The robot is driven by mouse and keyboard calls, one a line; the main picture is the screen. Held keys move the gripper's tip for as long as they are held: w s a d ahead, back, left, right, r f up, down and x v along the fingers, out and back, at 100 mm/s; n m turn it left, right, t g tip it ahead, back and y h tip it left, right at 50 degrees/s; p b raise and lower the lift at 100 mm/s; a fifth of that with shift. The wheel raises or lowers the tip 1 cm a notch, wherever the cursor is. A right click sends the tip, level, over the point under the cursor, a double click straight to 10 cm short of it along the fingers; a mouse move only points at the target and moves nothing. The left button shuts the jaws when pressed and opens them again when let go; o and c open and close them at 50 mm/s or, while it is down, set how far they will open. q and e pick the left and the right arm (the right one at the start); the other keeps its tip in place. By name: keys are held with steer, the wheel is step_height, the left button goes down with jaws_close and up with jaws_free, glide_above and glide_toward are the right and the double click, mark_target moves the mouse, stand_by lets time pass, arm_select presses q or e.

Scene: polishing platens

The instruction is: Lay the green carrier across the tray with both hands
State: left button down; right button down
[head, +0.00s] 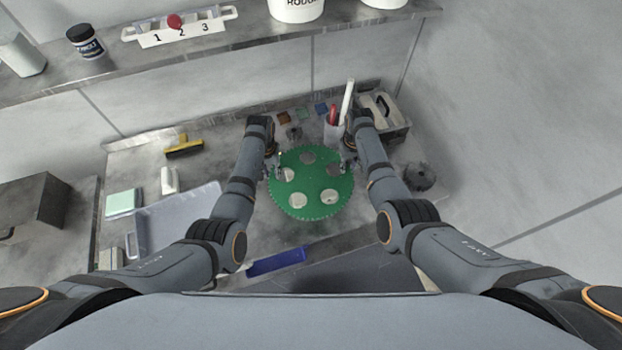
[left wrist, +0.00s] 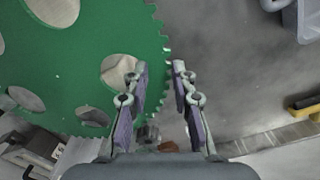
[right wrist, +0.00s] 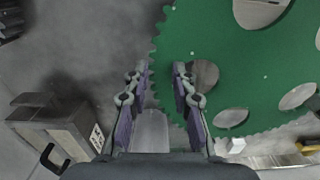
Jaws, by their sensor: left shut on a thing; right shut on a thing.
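The green carrier (head: 308,181) is a flat toothed disc with several round holes, held over the counter in the middle of the head view. My left gripper (head: 275,165) is shut on its left rim, and my right gripper (head: 347,163) is shut on its right rim. The toothed edge passes by the fingers in the left wrist view (left wrist: 60,60) and in the right wrist view (right wrist: 240,55). The grey-blue tray (head: 178,222) lies left of the carrier, apart from it, partly hidden by my left arm.
A yellow-handled tool (head: 184,147), a white tool (head: 169,180) and pale green pads (head: 123,202) lie near the tray. A cup with tools (head: 334,132) and a grey caddy (head: 385,118) stand behind my right gripper. A blue strip (head: 276,263) lies in front.

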arm_select(q)
steer(key=shift+r, duration=0.1)
arm_select(e)
steer(key=shift+r, duration=0.1)
